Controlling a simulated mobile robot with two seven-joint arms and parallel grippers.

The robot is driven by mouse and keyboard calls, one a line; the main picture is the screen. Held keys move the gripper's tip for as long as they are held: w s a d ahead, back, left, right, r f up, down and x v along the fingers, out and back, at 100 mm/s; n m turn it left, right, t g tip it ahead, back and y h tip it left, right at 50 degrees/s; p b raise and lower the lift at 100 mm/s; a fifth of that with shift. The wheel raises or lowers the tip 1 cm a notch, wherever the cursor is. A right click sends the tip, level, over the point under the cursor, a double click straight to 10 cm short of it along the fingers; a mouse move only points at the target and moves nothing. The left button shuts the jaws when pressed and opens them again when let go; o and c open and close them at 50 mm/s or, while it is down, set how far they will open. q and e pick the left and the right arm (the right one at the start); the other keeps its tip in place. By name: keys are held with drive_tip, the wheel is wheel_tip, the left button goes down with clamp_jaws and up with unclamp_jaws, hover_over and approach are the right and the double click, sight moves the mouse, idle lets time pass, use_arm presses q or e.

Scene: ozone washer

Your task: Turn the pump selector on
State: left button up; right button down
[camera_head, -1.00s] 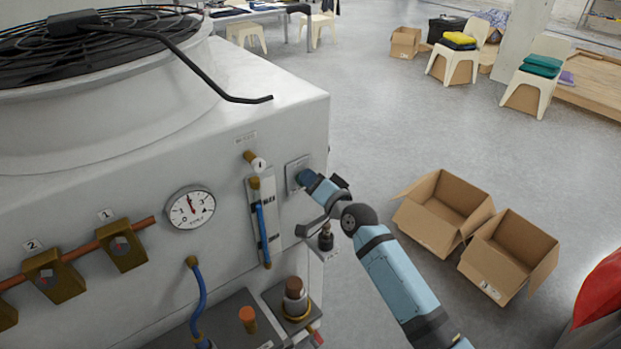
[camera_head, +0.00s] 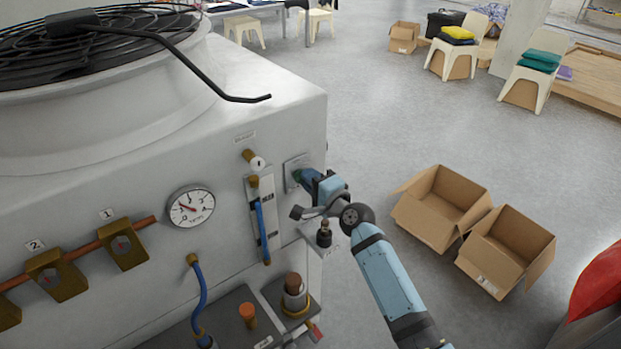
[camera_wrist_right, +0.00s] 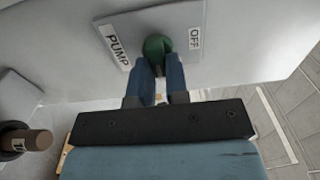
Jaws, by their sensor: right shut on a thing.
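The pump selector is a green knob (camera_wrist_right: 157,47) on a grey plate (camera_wrist_right: 185,19) marked PUMP and OFF in the right wrist view. The plate (camera_head: 293,168) also shows in the head view, near the right edge of the machine's front panel. My right gripper (camera_wrist_right: 160,65) has its two blue fingers closed around the green knob, one on each side. In the head view my right gripper (camera_head: 303,178) reaches the plate from the right, with its wrist rolled. The knob's pointer is mostly hidden by the fingers. My left gripper is not in view.
A pressure gauge (camera_head: 191,207), a flow tube (camera_head: 262,218) and brass valves (camera_head: 123,245) sit on the panel left of the plate. A small dark fitting (camera_head: 324,234) stands just below my right wrist. Two open cardboard boxes (camera_head: 440,205) stand on the floor to the right.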

idle(0.4)
drive_tip(key=c, duration=1.1)
unclamp_jaws()
drive_tip(key=shift+s, duration=0.1)
drive_tip(key=shift+b+v, duration=0.85)
drive_tip(key=shift+v, duration=6)
drive_tip(key=s+d+f+n+g+h, duration=0.1)
drive_tip(key=s+d+f+n+h, duration=0.1)
drive_tip(key=s+f, duration=0.6)
drive_tip(key=s+d+f+n+g+h, duration=0.1)
drive_tip(key=s+d+f+n+h, duration=0.2)
drive_tip(key=s+d+f+n, duration=0.2)
drive_tip(key=s+d+f+n+g+h, duration=0.1)
drive_tip(key=s+d+f+n+h, duration=0.1)
drive_tip(key=s+f+n, duration=0.4)
drive_tip(key=shift+s+d+f+n+g, duration=0.15)
drive_tip(key=shift+s+d+f, duration=0.1)
drive_tip(key=shift+s+f, duration=0.8)
drive_tip(key=shift+s+d+f+n+g, duration=0.1)
drive_tip(key=shift+s+d+f, duration=0.15)
drive_tip(key=shift+s+f, duration=0.8)
drive_tip(key=shift+s+d+f+n+g, duration=0.15)
drive_tip(key=shift+s+d+f, duration=0.2)
drive_tip(key=shift+s, duration=1.25)
